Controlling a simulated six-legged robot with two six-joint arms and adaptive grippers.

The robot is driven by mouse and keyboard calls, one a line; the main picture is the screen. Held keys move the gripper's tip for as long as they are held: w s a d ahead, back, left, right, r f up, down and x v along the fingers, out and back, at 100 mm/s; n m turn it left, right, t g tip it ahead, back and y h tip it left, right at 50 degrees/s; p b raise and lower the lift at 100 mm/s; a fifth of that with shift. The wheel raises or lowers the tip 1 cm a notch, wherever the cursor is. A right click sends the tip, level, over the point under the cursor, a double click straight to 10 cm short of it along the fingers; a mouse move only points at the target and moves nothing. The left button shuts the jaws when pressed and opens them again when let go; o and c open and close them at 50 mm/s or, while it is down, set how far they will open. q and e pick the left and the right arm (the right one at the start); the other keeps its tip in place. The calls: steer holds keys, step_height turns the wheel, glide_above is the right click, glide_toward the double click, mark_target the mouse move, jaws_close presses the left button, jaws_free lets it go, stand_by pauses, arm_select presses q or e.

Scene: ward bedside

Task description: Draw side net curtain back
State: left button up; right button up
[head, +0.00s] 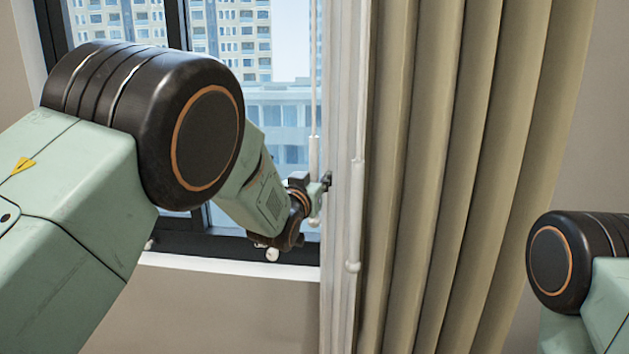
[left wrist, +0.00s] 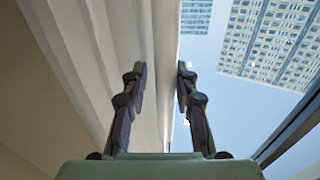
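The white net curtain (head: 340,110) hangs in a narrow gathered bundle at the window's right side. A white pull wand (head: 314,155) hangs on a thin cord just left of it, and a second wand (head: 355,215) hangs along its right side. My left gripper (head: 326,182) is at the net curtain's left edge, close to the first wand's lower end. In the left wrist view its fingers (left wrist: 162,78) stand apart, with the pale edge of the net curtain (left wrist: 100,55) showing behind and between them. I cannot tell if they touch it. My right gripper is out of view.
A heavy beige drape (head: 450,170) hangs right of the net curtain. The dark window frame (head: 235,248) and white sill (head: 220,264) lie below my left forearm. Buildings show through the glass. Part of my right arm is at the lower right.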

mark_target(314, 135)
arm_select(q)
steer(key=shift+o, duration=1)
steer(key=shift+s+r, duration=0.1)
steer(key=shift+a, duration=0.15)
step_height(314, 135, up, 9)
steer(key=shift+f, duration=0.1)
steer(key=shift+r, duration=0.5)
